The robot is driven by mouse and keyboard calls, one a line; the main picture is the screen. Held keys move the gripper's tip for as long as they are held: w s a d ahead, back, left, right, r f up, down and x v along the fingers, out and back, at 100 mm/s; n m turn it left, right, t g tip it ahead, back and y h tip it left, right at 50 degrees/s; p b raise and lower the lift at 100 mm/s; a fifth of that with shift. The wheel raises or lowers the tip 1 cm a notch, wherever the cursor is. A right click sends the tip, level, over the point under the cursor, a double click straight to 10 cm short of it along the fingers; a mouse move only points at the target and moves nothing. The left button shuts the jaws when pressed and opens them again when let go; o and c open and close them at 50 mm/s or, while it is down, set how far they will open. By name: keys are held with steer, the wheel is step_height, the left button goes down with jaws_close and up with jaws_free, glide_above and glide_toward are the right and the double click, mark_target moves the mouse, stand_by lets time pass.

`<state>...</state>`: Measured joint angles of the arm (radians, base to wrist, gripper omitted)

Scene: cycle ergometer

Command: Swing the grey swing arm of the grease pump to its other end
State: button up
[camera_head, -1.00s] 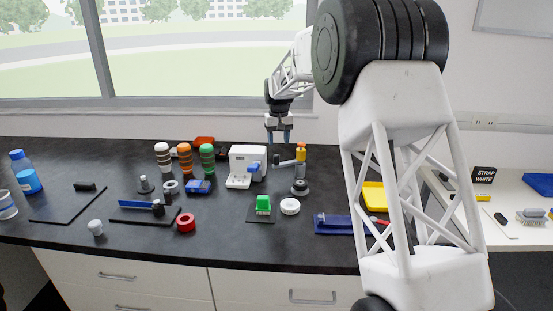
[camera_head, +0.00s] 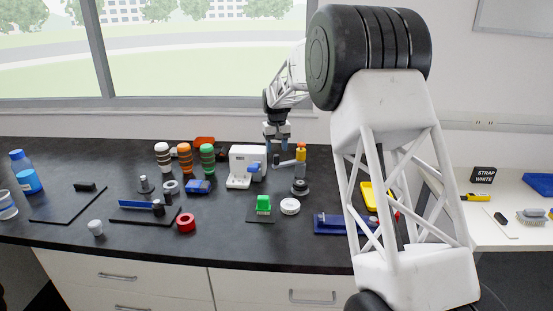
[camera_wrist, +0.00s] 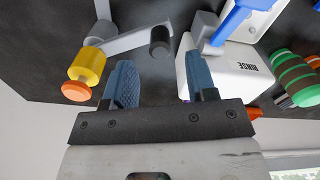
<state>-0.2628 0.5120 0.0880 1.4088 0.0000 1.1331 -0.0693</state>
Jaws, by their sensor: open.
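In the wrist view the swing arm (camera_wrist: 135,41) runs from the yellow body (camera_wrist: 87,65) to the black knob (camera_wrist: 160,41). My gripper (camera_head: 277,141) is open, pointing down above the knob end. In the wrist view the knob appears beyond and between the blue fingertips of my gripper (camera_wrist: 160,72), with nothing held.
A white box marked RINSE (camera_wrist: 240,78) with a blue lever (camera_head: 254,168) stands close left of the pump. Striped bottles (camera_head: 207,157) stand farther left.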

mark_target(277, 155)
steer(key=shift+f, duration=2.45)
steer(key=shift+c, duration=0.2)
jaws_close()
